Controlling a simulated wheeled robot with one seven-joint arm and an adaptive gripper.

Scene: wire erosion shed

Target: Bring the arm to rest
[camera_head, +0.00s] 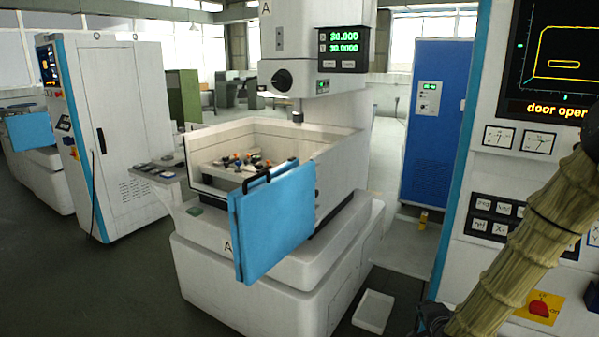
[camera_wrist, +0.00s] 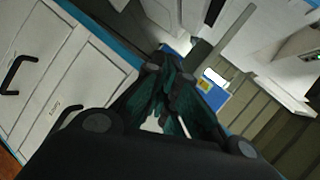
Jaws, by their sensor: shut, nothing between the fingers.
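My gripper (camera_wrist: 178,70) shows in the wrist view with its dark green fingers together and nothing between them. It points into the space past a white cabinet and touches nothing that I can see. In the head view my arm, in a ribbed beige sleeve, slants down from the right edge to the bottom. A dark part shows at its lower end, but the fingers are not visible there.
The wire erosion machine (camera_head: 270,290) stands mid-view, its blue door (camera_head: 275,220) swung out. A control cabinet (camera_head: 505,180) stands close behind my arm. A white tray (camera_head: 373,311) lies on the floor. A white cabinet (camera_wrist: 75,75) with black handles is left in the wrist view.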

